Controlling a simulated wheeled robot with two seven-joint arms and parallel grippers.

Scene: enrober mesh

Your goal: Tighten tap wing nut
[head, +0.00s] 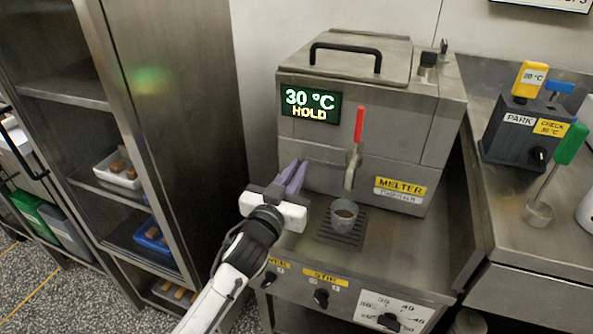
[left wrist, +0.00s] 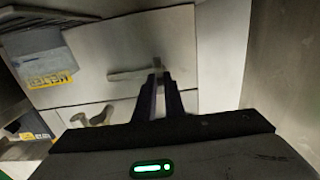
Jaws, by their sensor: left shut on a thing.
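My left gripper (head: 292,176) is at the lower left of the melter's front in the head view, its purple fingers pointing at the panel. In the left wrist view the dark fingers (left wrist: 157,98) are close together at a grey bar-shaped piece on the panel, the wing nut (left wrist: 128,75). The gripper is shut on it. In the head view the fingers hide this piece. The tap (head: 351,170) with its red lever (head: 359,124) stands upright to the right of the gripper. My right gripper is not in view.
The steel melter (head: 320,175) shows "30 °C HOLD" on its display (head: 310,104). A cup (head: 344,212) stands on the drip grate (head: 345,236) under the tap. A tall steel cabinet (head: 190,130) is close at the left. A black PARK holder (head: 515,145) stands at the right.

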